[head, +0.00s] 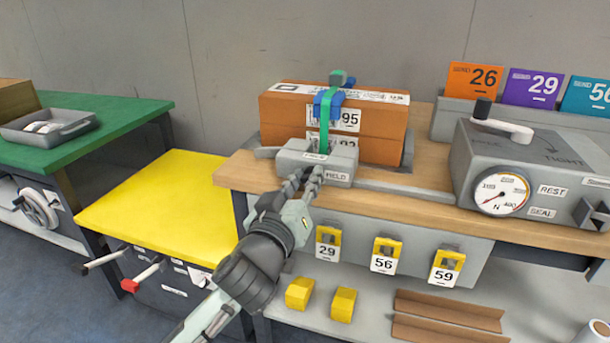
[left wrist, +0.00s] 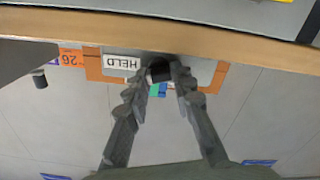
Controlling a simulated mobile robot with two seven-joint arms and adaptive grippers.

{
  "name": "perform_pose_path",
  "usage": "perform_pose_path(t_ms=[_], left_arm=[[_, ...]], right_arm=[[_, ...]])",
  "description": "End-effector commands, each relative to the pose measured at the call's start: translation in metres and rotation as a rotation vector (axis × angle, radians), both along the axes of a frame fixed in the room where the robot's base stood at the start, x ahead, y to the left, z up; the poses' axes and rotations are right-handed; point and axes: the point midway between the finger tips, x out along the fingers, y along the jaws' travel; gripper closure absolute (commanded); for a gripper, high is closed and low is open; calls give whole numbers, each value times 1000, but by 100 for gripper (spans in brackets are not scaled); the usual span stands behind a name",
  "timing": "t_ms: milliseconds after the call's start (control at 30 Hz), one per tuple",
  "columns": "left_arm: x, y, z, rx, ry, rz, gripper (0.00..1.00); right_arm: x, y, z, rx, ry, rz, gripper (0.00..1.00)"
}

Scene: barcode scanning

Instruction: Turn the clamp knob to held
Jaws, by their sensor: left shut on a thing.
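The grey clamp block (head: 330,158) sits at the front of the wooden bench top, before stacked orange boxes (head: 380,149). A HELD label (head: 337,176) is on its front face, right of my fingertips; it shows upside down in the left wrist view (left wrist: 122,63). Another label on top is too small to read surely. My left gripper (head: 306,180) is at the block's front, its fingers shut on the dark clamp knob (left wrist: 160,71), seen between the fingertips in the left wrist view. The fingers hide the knob in the head view. My right gripper is not in view.
A green and blue clamp (head: 329,104) stands against the boxes. A grey machine with a gauge (head: 500,194) stands at right on the bench. Yellow tagged locks (head: 387,250) hang below the bench edge. A yellow table (head: 150,205) is clear at left.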

Motion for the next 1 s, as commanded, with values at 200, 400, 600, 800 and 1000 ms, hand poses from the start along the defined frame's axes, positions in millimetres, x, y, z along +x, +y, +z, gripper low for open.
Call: perform_pose_path(t_ms=[200,400,600,800,1000], left_arm=[[0,-1,3,244,-74,2,100],[0,-1,1,340,-108,2,100],[0,-1,0,344,-110,2,100],[0,-1,0,343,-110,2,60],[0,-1,0,342,-110,1,56]], right_arm=[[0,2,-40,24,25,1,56],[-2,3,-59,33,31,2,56],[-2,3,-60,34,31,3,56],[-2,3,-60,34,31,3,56],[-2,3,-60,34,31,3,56]])
